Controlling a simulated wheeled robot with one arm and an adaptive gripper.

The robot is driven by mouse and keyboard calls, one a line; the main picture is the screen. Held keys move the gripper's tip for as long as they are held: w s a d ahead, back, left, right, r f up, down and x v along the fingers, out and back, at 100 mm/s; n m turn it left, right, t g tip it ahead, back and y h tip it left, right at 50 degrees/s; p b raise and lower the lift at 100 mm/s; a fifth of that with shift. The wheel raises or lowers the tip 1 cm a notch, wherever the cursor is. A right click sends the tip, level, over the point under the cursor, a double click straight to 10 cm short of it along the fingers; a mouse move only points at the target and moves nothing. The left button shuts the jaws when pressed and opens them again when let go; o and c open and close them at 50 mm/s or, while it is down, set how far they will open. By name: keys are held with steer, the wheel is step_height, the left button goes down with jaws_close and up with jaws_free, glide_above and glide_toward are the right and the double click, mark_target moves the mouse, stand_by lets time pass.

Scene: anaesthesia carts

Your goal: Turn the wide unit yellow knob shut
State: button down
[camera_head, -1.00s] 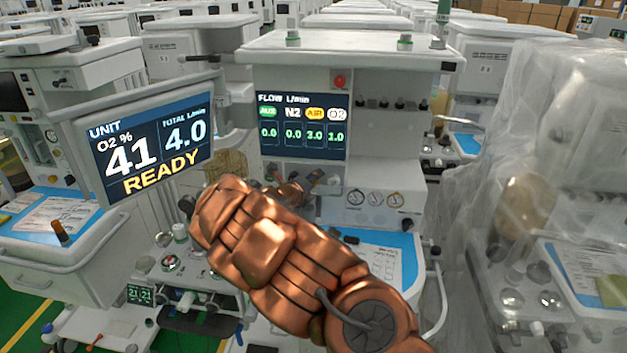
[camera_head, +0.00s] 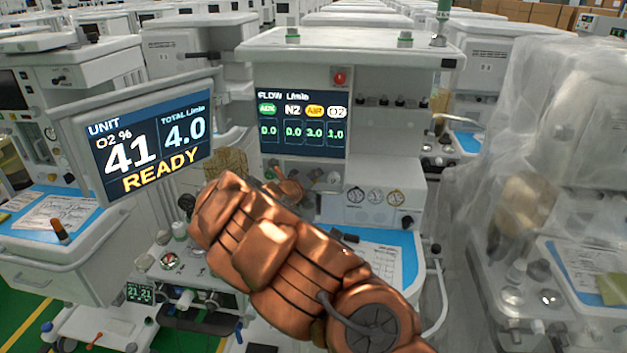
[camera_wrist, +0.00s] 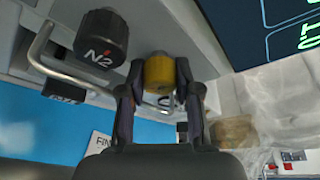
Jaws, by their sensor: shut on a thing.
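The yellow knob (camera_wrist: 159,72) shows in the wrist view, between the two fingers of my gripper (camera_wrist: 157,82). The fingers are shut on it from both sides. In the head view my copper-coloured arm reaches to the panel under the flow screen (camera_head: 303,125), and my gripper (camera_head: 290,187) is small and partly hidden there; I cannot make out the yellow knob in that view. The unit screen (camera_head: 150,148) reads O2 41 percent, total 4.0, READY.
A black N2 knob (camera_wrist: 101,38) sits left of the yellow knob in the wrist view, with a metal rail (camera_wrist: 62,75) curving below it. Several gauges (camera_head: 375,196) are right of my gripper. A plastic-draped unit (camera_head: 530,180) stands at the right.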

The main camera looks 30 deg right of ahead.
steer(key=m+y+b, duration=0.1)
steer(key=m+b, duration=0.1)
steer(key=b, duration=0.1)
steer(key=m+t+y+b, duration=0.1)
steer(key=m+b, duration=0.1)
steer(key=b, duration=0.1)
steer(key=shift+d+f+m+y, duration=0.1)
steer(key=shift+f+m+y, duration=0.1)
steer(key=shift+m+y, duration=0.15)
steer(key=m+t+y+b, duration=0.1)
steer(key=m+b, duration=0.1)
steer(key=b, duration=0.2)
steer(key=shift+s+m, duration=0.1)
steer(key=shift+m, duration=0.15)
steer(key=m+t+y+b, duration=0.1)
steer(key=m+b, duration=0.1)
steer(key=b, duration=0.2)
steer(key=shift+y, duration=0.35)
steer(key=m+t+b, duration=0.1)
steer(key=m+b, duration=0.1)
steer(key=m+t+y+b, duration=0.1)
steer(key=m+b, duration=0.1)
steer(key=b, duration=0.1)
steer(key=shift+y+b, duration=0.3)
steer(key=shift+r+m+t+b, duration=0.15)
steer(key=shift+m+t+b, duration=0.85)
steer(key=shift+m+b, duration=0.55)
steer(key=c, duration=1.1)
jaws_free()
